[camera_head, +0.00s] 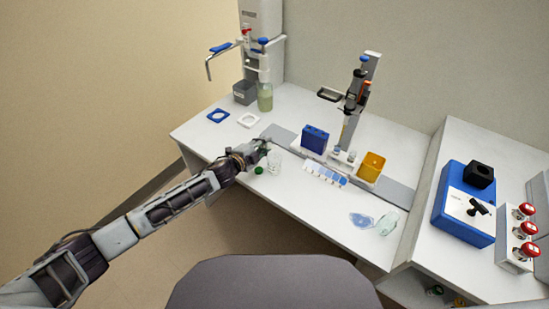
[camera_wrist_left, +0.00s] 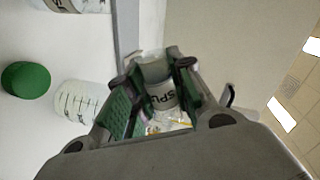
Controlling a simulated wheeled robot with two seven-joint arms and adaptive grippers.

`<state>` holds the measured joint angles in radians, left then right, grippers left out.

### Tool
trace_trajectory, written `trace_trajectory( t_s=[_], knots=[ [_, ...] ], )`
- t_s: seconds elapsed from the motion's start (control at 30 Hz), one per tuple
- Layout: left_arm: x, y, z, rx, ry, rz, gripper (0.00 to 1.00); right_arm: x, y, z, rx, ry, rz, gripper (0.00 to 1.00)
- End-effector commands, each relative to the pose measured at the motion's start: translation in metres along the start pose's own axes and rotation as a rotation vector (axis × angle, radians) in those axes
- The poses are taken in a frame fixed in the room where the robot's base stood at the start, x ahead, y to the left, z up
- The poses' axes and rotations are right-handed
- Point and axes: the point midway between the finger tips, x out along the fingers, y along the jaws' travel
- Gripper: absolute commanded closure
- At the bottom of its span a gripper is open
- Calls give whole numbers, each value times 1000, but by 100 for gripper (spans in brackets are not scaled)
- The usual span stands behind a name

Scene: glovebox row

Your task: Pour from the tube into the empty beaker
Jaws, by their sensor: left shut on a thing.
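My left gripper (camera_head: 264,147) is over the left part of the white bench. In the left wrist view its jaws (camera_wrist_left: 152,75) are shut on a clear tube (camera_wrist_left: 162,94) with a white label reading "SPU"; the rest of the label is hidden. A clear graduated beaker (camera_head: 274,164) stands just beside the gripper; it also shows in the left wrist view (camera_wrist_left: 78,100) and looks empty. A green cap (camera_head: 259,170) lies on the bench near the beaker, also in the left wrist view (camera_wrist_left: 25,80). My right gripper is not in view.
A blue box (camera_head: 314,139), a pipette stand (camera_head: 358,88), a yellow bin (camera_head: 372,166) and blue-white pieces (camera_head: 326,174) stand to the right. A bottle of pale liquid (camera_head: 265,97) is at the back. The bench front edge is close to my arm.

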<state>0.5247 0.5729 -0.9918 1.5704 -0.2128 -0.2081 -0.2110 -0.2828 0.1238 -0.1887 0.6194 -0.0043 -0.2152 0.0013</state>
Motion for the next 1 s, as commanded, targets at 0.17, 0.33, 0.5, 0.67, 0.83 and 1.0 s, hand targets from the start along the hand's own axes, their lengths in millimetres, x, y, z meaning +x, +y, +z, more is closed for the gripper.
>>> trace_trajectory(
  t_s=[0.17, 0.33, 0.5, 0.67, 0.83, 1.0],
  knots=[
    [0, -1, 0, 9, -2, -1, 98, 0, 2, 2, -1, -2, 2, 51],
    [0, -1, 0, 17, -4, -1, 98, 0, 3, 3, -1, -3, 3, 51],
    [0, -1, 0, 25, -6, -2, 98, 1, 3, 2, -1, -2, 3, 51],
    [0, -2, 0, 32, -7, -3, 98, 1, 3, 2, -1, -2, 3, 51],
    [0, -2, -1, 40, -9, -3, 98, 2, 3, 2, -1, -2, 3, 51],
    [0, -3, -1, 49, -11, -4, 98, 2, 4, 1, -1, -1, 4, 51]
  ],
)
